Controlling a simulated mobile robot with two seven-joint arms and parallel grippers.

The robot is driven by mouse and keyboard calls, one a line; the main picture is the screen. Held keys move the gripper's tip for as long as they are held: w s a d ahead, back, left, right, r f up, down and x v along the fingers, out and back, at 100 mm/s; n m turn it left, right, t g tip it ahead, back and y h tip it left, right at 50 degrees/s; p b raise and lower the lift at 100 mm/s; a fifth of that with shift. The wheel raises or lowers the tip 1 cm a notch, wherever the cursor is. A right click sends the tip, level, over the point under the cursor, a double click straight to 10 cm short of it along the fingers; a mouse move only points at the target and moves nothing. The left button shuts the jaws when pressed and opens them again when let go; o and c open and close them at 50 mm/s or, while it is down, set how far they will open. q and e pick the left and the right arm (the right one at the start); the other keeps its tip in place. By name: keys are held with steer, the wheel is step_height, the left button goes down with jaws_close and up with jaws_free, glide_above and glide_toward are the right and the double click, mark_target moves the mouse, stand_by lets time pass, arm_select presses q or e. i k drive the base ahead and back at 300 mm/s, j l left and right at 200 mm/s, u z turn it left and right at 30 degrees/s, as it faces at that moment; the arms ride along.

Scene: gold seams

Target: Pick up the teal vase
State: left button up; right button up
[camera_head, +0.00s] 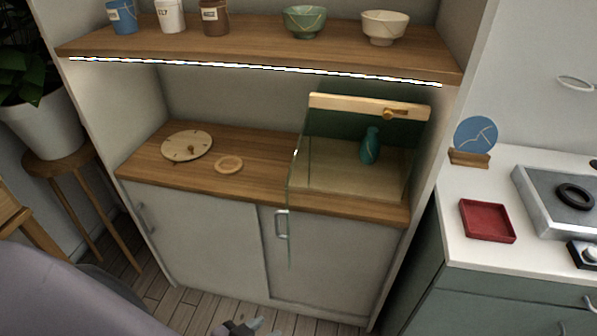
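The teal vase (370,146) stands upright inside a glass-sided case on the right of the wooden cabinet top. The case has a pale wooden top rail (345,105) with a small brass-coloured latch (390,113) and a pale base. A clear glass pane (291,215) at the case's left reaches out past the cabinet's front edge and looks like a door standing open. My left gripper (262,326) shows only in part at the bottom edge, low and well away from the vase; its opening is unclear. My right gripper is not in view.
A round wooden disc (187,146) and a small wooden ring dish (228,165) lie left of the case. A lit shelf (250,50) with pots and bowls hangs above. A counter at right holds a red tray (487,221) and a blue plate (476,134) on a stand.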

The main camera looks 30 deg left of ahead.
mark_target(369, 147)
steer(key=i+j, duration=0.1)
steer(key=j, duration=0.8)
steer(key=i+j, duration=0.15)
steer(key=j, duration=0.3)
